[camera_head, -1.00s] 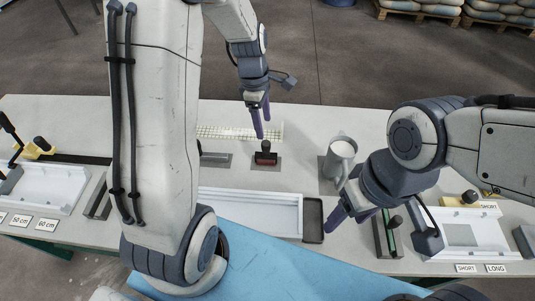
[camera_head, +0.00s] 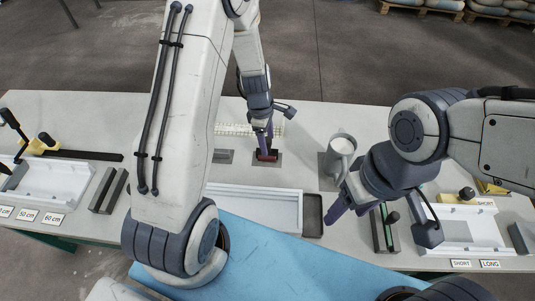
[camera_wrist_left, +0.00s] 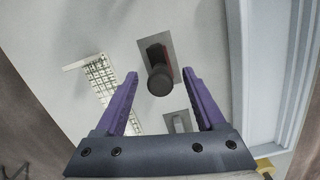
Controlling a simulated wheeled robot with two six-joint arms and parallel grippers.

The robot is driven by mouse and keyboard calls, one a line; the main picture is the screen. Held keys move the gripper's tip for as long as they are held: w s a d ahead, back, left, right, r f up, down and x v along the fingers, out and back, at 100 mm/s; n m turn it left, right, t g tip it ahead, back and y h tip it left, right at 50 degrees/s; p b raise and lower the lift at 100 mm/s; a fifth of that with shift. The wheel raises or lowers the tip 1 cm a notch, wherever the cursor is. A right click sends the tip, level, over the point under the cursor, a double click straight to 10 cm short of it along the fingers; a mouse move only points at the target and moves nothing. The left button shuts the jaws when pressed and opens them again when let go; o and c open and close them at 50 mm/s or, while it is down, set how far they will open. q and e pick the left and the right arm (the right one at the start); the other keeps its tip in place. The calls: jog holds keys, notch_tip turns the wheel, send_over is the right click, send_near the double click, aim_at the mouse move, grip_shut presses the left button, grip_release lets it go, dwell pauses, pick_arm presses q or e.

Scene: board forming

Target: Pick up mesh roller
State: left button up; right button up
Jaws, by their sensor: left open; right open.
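The mesh roller, a dark red roller with a black knob handle, rests on a grey plate (camera_head: 277,163) behind the long white tray. In the head view the roller (camera_head: 266,156) is partly hidden by my left gripper (camera_head: 264,143), which points down right at it. In the left wrist view, the black handle (camera_wrist_left: 159,82) shows end-on beyond the two purple fingertips, roughly centred between them. My left gripper (camera_wrist_left: 163,88) is open and nothing is held in it. My right gripper (camera_head: 342,208) is open and empty over the table, right of the white tray.
A white mesh sheet (camera_head: 236,129) lies behind the roller. A trowel (camera_head: 222,156) on a plate lies to its left. A grey jug (camera_head: 341,158) stands to its right. The long white tray (camera_head: 255,207) lies in front. A white mould (camera_head: 455,232) sits at right.

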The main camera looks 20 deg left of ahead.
pick_arm(q)
grip_shut()
jog(key=shift+r, duration=0.1)
